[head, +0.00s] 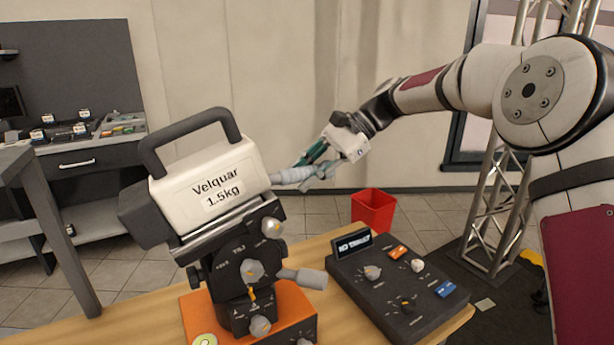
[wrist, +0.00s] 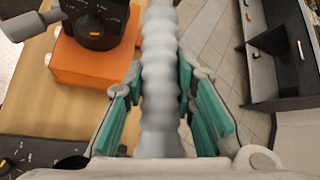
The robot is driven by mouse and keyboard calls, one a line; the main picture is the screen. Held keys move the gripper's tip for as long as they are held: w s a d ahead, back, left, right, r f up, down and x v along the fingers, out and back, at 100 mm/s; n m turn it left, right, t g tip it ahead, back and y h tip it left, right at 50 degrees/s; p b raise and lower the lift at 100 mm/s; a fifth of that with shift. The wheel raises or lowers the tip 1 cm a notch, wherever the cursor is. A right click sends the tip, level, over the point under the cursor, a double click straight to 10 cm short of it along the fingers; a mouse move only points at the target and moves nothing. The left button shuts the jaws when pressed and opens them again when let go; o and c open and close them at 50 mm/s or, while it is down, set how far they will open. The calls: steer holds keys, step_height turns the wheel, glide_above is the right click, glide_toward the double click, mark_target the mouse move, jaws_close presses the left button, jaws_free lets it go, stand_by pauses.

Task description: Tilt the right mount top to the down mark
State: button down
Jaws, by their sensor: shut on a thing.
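The mount top, a black tilt head, carries a cream camera body labelled "Velquar 1.5kg" (head: 205,180) and stands on an orange base (head: 197,310). Its top is tilted, higher at the right end. A round dial (head: 245,265) with marks is on its near side; the marks are too small to read surely. A grey ribbed handle (head: 290,176) sticks out from the camera's right end. It also shows in the wrist view (wrist: 160,70), running between the fingers. My gripper (head: 308,165) is shut on this handle, with its teal pads (wrist: 170,95) on either side.
A black control box (head: 385,290) with knobs and a small display stands right of the mount on the wooden table (head: 130,318). A second grey lever (head: 308,278) points right from the mount. A red bin (head: 373,210) is on the floor behind.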

steer(key=shift+s+a+r+p, duration=0.15)
steer(key=shift+r+p, duration=0.25)
steer(key=shift+r, duration=0.15)
steer(key=shift+h, duration=0.3)
steer(key=c, duration=1.3)
jaws_free()
steer(key=shift+v, duration=6)
steer(key=shift+s, duration=0.15)
